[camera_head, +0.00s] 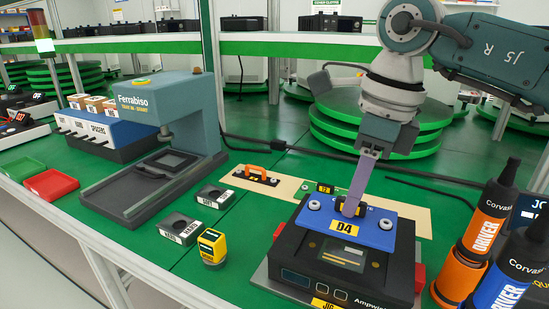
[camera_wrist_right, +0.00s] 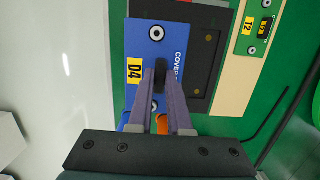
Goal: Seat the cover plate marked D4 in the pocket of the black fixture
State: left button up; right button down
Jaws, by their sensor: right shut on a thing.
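The blue cover plate marked D4 (camera_head: 376,238) is in my right gripper (camera_head: 351,207), whose fingers are shut on the dark grip at its middle. In the right wrist view, the plate (camera_wrist_right: 147,43) lies beyond the fingertips (camera_wrist_right: 161,76) with its yellow D4 label at left. The black fixture (camera_head: 388,278) stands below the plate in the head view. The plate overlaps the fixture's back part, and a dark recessed area shows in front of it. I cannot tell whether the plate touches the fixture. My left gripper is not in view.
Orange and blue driver bottles (camera_head: 483,222) stand close at right. A beige board (camera_head: 289,189) with an orange-handled part (camera_head: 257,175) lies behind the fixture. A yellow device (camera_head: 212,245), grey blocks (camera_head: 181,228) and a press (camera_head: 190,120) stand at left.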

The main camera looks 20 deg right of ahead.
jog(key=shift+d+f+b, duration=0.25)
jog(key=shift+f+b, duration=0.3)
jog(key=shift+f, duration=0.2)
notch_tip(320, 180, down, 4)
jog(key=b, duration=0.3)
jog(key=shift+f+b, duration=0.2)
jog(key=shift+b, duration=0.1)
jog(key=shift+r, duration=0.1)
dwell(0.3)
jog(key=shift+f+b, duration=0.45)
jog(key=shift+f, duration=0.2)
dwell(0.6)
dwell(0.4)
